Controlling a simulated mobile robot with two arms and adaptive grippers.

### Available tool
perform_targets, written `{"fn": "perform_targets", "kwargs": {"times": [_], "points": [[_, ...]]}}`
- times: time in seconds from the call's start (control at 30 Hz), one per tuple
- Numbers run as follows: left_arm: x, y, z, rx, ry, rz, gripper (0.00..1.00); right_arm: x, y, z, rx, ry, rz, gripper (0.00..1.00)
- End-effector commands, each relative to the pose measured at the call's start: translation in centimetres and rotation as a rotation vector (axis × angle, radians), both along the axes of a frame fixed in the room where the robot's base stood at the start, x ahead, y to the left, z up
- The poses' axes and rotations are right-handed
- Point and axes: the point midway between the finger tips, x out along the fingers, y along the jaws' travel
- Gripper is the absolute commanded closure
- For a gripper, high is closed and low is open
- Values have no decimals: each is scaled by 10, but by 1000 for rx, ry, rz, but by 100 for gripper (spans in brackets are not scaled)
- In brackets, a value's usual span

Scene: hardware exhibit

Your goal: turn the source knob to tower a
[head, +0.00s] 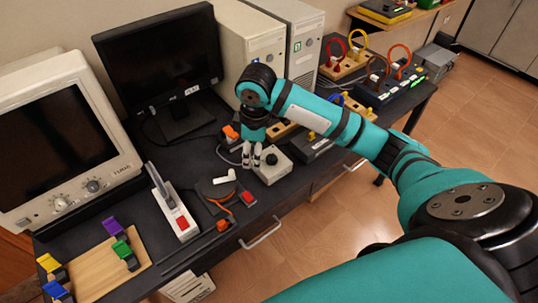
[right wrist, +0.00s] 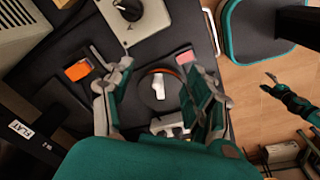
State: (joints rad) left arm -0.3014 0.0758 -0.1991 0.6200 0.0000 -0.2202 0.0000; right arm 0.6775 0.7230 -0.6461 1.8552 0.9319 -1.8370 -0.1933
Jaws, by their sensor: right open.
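The source knob (head: 272,159) is a black round knob on a small light-grey box on the dark desk. It also shows at the top of the right wrist view (right wrist: 128,8), with a white pointer line. Two beige computer towers stand behind: the left one (head: 245,45) has a blue label, the right one (head: 300,45) a green label; their letters are too small to read. My right gripper (head: 251,154) points down just left of the knob box, open and empty, apart from the knob. A small teal arm end, apparently my left gripper (right wrist: 271,82), shows in the right wrist view.
A black monitor (head: 160,60) and an old beige screen unit (head: 65,140) stand left. A white-handled device (head: 224,180), a lever box (head: 175,212) and an orange switch (head: 231,132) lie near the knob box. Free desk space is narrow.

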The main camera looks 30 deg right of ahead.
Motion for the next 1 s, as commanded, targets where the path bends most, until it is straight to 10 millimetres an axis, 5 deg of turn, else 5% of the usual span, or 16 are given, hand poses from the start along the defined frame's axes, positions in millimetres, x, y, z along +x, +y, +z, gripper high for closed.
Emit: {"fn": "perform_targets", "kwargs": {"times": [0.03,0.2,0.37,0.57,1.0], "points": [[0,0,0,0,0,0,31,11,-19,22,-26,4,-9,44],[2,0,0,1,-2,0,31,21,-55,64,-53,42,-27,44],[2,0,0,1,-2,0,31,22,-63,72,-54,57,-33,44],[2,3,3,4,-2,-2,31,22,-64,46,-54,58,-33,44],[2,4,12,5,-2,-3,31,27,-69,-49,-54,57,-34,44]]}}
